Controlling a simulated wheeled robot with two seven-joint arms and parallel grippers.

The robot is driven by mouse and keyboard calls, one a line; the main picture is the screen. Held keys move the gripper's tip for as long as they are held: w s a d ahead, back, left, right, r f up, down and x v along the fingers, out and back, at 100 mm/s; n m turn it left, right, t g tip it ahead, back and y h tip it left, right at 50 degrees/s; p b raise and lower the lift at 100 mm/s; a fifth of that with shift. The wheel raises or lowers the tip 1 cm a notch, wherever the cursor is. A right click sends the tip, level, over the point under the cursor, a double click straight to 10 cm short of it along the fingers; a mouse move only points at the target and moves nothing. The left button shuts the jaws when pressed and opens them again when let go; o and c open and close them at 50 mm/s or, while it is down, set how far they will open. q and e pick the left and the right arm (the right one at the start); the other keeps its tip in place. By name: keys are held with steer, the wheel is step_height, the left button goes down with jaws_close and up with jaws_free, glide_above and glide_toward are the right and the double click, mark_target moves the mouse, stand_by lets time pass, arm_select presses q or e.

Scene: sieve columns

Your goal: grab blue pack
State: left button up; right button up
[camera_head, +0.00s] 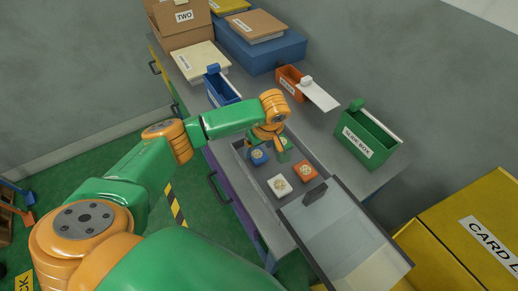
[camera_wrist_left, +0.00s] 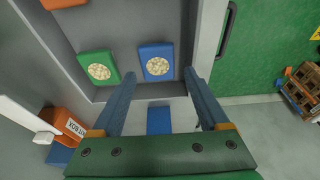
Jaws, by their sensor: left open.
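The blue pack (camera_head: 259,156) lies flat in the left part of a grey open drawer (camera_head: 241,168), with a pale round emblem on top. The green pack (camera_head: 285,154) is beside it, partly hidden by my gripper. In the left wrist view the blue pack (camera_wrist_left: 156,63) is just past the open fingers, roughly in line with the gap, and the green pack (camera_wrist_left: 98,68) is left of it. My left gripper (camera_head: 266,142) is over the drawer, open and empty; its fingers also show in the left wrist view (camera_wrist_left: 158,77). Contact with the pack cannot be told. My right gripper is not in view.
A white pack (camera_head: 279,186) and an orange pack (camera_head: 305,172) lie in the same drawer. A see-through panel (camera_head: 345,235) is at its right. Blue (camera_head: 222,90), orange (camera_head: 291,84) and green (camera_head: 368,136) boxes stand on the counter behind. Drawer walls surround the packs closely.

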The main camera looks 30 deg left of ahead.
mark_target(257, 154)
arm_select(q)
steer(key=x, duration=0.3)
steer(key=shift+d+f, duration=0.1)
steer(key=shift+f, duration=0.15)
steer(key=shift+w, duration=0.25)
steer(key=shift+s+r, duration=0.1)
steer(key=shift+s, duration=0.1)
steer(key=c, duration=1.1)
steer(key=shift+w, duration=0.1)
